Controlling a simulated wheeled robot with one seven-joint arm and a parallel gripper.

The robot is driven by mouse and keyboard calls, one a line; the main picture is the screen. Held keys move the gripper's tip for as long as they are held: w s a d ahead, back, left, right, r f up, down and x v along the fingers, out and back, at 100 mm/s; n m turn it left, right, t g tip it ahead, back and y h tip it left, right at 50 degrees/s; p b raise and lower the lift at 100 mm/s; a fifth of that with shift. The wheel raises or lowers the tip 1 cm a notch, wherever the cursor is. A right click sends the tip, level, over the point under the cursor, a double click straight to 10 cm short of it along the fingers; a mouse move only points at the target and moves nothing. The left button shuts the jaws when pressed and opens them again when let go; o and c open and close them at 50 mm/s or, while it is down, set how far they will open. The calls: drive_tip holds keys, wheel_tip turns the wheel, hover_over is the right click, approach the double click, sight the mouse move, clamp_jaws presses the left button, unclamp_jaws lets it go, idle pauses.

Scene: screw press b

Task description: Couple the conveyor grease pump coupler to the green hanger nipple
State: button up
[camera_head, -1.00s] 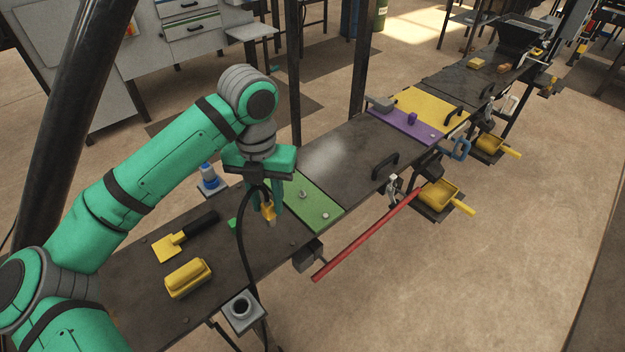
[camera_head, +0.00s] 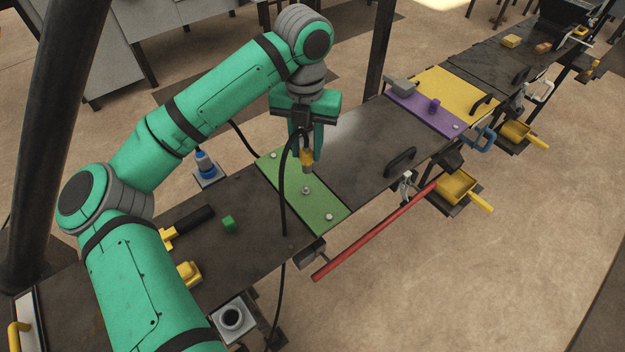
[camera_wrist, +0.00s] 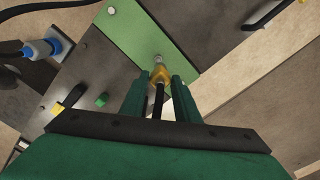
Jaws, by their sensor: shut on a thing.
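My gripper (camera_head: 307,156) is shut on the yellow grease coupler (camera_head: 307,158) and holds it upright above the green plate (camera_head: 325,204). The coupler has a silver tip and a black hose rising from it. In the head view the green hanger nipple (camera_head: 306,190), a small metal fitting, stands at the middle of the plate, below the coupler with a gap. In the wrist view the coupler (camera_wrist: 159,75) sits between the fingers, its tip over the plate (camera_wrist: 150,35). There I cannot tell the nipple apart from the tip.
Metal bolts (camera_head: 329,216) sit near the plate's ends. A small green block (camera_head: 229,224), a yellow-bladed tool and a yellow block (camera_head: 189,273) lie left. A red bar (camera_head: 375,233) sticks out in front. The hose hangs across the bench.

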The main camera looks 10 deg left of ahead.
sight(305, 166)
drive_tip(key=shift+w+a, duration=0.15)
drive_tip(key=shift+a, duration=0.05)
drive_tip(key=shift+s+a+f, duration=0.1)
drive_tip(key=shift+s, duration=0.2)
drive_tip(key=shift+f, duration=2.65)
drive_tip(key=shift+f, duration=0.45)
drive_tip(key=shift+f, duration=0.95)
drive_tip(key=o, duration=1.2)
